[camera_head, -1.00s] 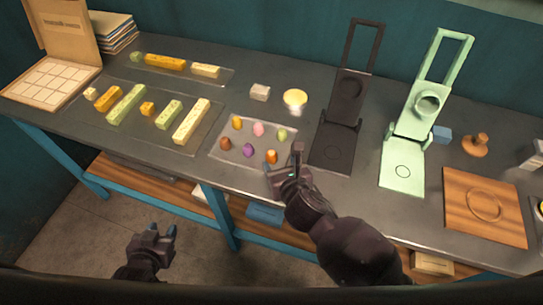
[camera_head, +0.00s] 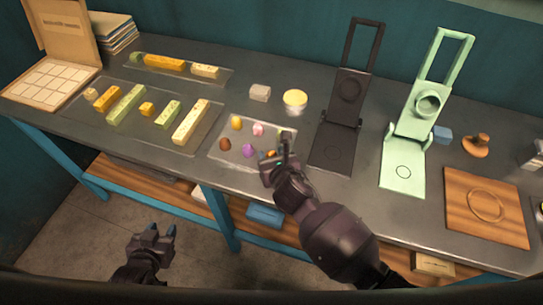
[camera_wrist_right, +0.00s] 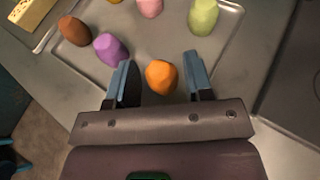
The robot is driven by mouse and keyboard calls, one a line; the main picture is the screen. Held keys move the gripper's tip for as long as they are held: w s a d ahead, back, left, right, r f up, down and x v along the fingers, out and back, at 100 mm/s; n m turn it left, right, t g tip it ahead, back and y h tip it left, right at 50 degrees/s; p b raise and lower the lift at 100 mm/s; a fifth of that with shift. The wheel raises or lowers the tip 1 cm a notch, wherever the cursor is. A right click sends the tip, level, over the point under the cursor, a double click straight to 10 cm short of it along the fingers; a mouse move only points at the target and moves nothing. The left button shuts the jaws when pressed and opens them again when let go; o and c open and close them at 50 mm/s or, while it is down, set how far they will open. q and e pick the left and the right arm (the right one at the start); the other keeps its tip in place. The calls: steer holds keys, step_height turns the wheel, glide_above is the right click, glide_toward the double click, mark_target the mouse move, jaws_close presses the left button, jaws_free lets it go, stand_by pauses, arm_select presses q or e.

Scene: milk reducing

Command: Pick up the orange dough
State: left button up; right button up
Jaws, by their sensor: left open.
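The orange dough (camera_wrist_right: 162,77) is a small rounded lump on the tray (camera_wrist_right: 226,50). In the right wrist view it sits between the two spread fingers of my right gripper (camera_wrist_right: 160,82), with gaps on both sides. In the head view my right gripper (camera_head: 274,160) is over the tray's front right corner and mostly hides the orange dough. My left gripper (camera_head: 153,236) is open and empty in front of the table, at the lower left.
Purple (camera_wrist_right: 110,49), brown (camera_wrist_right: 75,31), pink (camera_wrist_right: 150,7) and green (camera_wrist_right: 203,16) dough lie close by on the tray. A black press (camera_head: 338,140) stands right of the tray, with a green press (camera_head: 405,160) beyond. Yellow and green bars lie at left.

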steer(key=c, duration=0.6)
